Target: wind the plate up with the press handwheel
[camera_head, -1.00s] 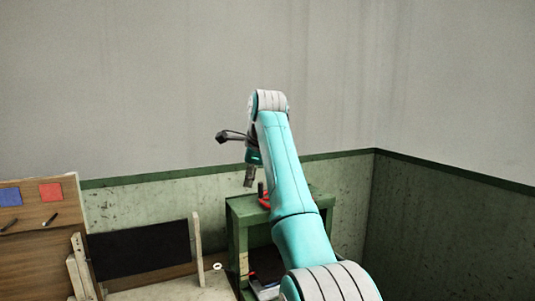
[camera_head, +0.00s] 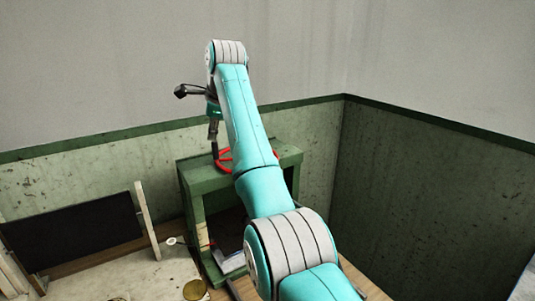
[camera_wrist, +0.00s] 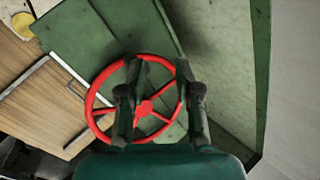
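The red handwheel (camera_head: 225,168) sits on top of the green press (camera_head: 203,184) in the head view. In the wrist view the wheel (camera_wrist: 101,83) shows with its rim, spokes and hub. My gripper (camera_head: 213,138) points down just above the wheel's left part. In the wrist view my gripper (camera_wrist: 160,68) is open, its two dark fingers apart. The left finger overlaps the wheel's inside and the right one lies by its right rim. I cannot tell whether they touch it. The plate cannot be made out inside the press; my arm hides part of the opening.
A book-like stack (camera_head: 231,262) lies low in the press opening. A dark panel (camera_head: 75,232) with a pale post (camera_head: 147,220) stands at left. A brass-coloured disc (camera_head: 194,290) lies in front. Walls close off the back and right.

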